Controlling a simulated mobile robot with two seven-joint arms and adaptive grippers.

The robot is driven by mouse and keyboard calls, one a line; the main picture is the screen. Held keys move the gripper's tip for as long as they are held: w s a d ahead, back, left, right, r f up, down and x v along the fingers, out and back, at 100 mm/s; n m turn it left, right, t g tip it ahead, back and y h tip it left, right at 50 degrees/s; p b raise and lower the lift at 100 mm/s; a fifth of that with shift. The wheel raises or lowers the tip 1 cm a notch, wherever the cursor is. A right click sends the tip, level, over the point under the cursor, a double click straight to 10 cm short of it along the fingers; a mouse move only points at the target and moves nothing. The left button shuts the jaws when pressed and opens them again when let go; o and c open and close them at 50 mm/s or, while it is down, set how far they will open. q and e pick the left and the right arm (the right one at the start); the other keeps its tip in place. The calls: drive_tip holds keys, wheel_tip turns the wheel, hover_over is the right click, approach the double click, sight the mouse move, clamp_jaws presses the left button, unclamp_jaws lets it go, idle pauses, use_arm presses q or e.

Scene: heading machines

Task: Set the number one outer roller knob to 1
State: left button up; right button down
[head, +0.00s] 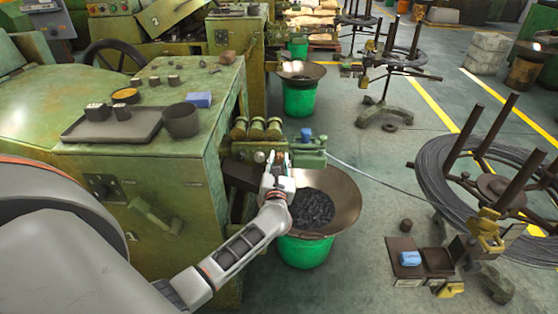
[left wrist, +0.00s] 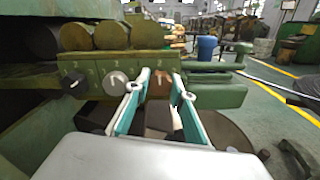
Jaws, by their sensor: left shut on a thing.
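In the left wrist view a row of roller knobs sits on a green panel (left wrist: 95,68) with small numerals. A dark knob with a pale pointer (left wrist: 75,85) is at left, a grey knob (left wrist: 115,83) is in the middle, and a rust-brown knob (left wrist: 160,84) is at right. My left gripper (left wrist: 163,88) has its two fingers on either side of the rust-brown knob, shut on it. The knob's pointer direction is unclear. In the head view my left gripper (head: 276,160) is at the roller block and hides most of the knobs. My right gripper is not in view.
Just below the gripper, a wide brown pan (head: 340,205) of dark parts rests on a green bucket (head: 305,250). Three rollers (head: 257,128) lie above the knob panel. A grey tray (head: 95,128) lies on the machine. A wire-coil stand (head: 490,185) is at right.

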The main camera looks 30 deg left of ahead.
use_arm(q)
drive_tip(key=shift+f+n+b, duration=0.25)
drive_tip(key=shift+n+b, duration=0.2)
drive_tip(key=shift+n, duration=0.15)
drive_tip(key=n+b, duration=0.2)
drive_tip(key=n, duration=0.1)
drive_tip(key=shift+s+f+b, duration=0.1)
drive_tip(key=shift+f+b, duration=0.1)
drive_tip(key=shift+b, duration=0.15)
drive_tip(key=n+b, duration=0.2)
drive_tip(key=n, duration=0.1)
drive_tip(key=shift+n, duration=0.4)
drive_tip(key=shift+n+b, duration=0.4)
drive_tip(key=shift+b, duration=0.05)
drive_tip(key=shift+r+n+b, duration=0.15)
drive_tip(key=shift+n+b, duration=0.45)
drive_tip(key=shift+n, duration=0.2)
drive_tip(key=shift+r+n, duration=0.1)
drive_tip(key=shift+n, duration=0.4)
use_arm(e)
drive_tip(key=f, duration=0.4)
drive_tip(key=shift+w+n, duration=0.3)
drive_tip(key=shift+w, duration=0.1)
use_arm(q)
drive_tip(key=shift+r, duration=0.1)
